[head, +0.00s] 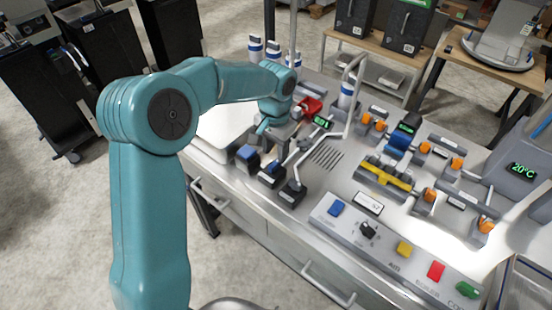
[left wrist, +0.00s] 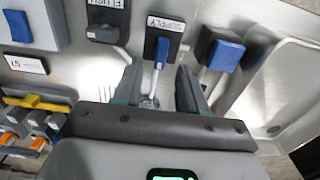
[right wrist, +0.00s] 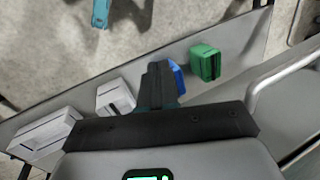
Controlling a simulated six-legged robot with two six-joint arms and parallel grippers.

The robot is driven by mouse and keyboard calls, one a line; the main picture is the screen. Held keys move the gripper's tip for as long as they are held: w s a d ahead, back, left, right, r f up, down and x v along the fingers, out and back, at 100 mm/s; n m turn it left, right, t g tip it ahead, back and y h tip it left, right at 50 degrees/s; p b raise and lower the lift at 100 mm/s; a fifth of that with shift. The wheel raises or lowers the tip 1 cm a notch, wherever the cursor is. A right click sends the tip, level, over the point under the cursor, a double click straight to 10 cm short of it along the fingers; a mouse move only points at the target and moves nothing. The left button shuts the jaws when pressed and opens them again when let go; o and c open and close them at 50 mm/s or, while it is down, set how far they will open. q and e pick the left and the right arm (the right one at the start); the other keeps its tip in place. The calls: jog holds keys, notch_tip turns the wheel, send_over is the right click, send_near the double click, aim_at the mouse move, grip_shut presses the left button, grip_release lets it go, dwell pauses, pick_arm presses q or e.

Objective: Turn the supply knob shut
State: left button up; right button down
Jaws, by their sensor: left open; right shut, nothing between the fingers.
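The supply knob has a blue lever (left wrist: 161,52) on a dark block under a label reading SUPPLY, upside down in the left wrist view. The lever points down the picture, toward my gripper. In the head view its dark block (head: 271,175) is the middle one of three. My left gripper (left wrist: 158,88) is open, its two fingers to either side of the space just below the lever; I cannot tell if they touch it. It also shows in the head view (head: 279,150), above the blocks. My right gripper (right wrist: 158,82) is shut and empty, seen only in the right wrist view.
A FLUSH block (left wrist: 106,22) and a blue-topped block (left wrist: 222,50) flank the supply knob. A button panel (head: 385,243) lies at the bench front. A green block (right wrist: 205,62) is near my right gripper.

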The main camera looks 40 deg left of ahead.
aim_at(276, 163)
pick_arm(q)
notch_tip(276, 163, down, 4)
jog(key=shift+a+f, duration=0.1)
jog(key=shift+a, duration=0.05)
jog(key=shift+w+f, duration=0.2)
jog(key=shift+f, duration=0.25)
jog(key=shift+s+r, duration=0.15)
jog(key=shift+s, duration=0.15)
jog(key=shift+w, duration=0.15)
grip_shut()
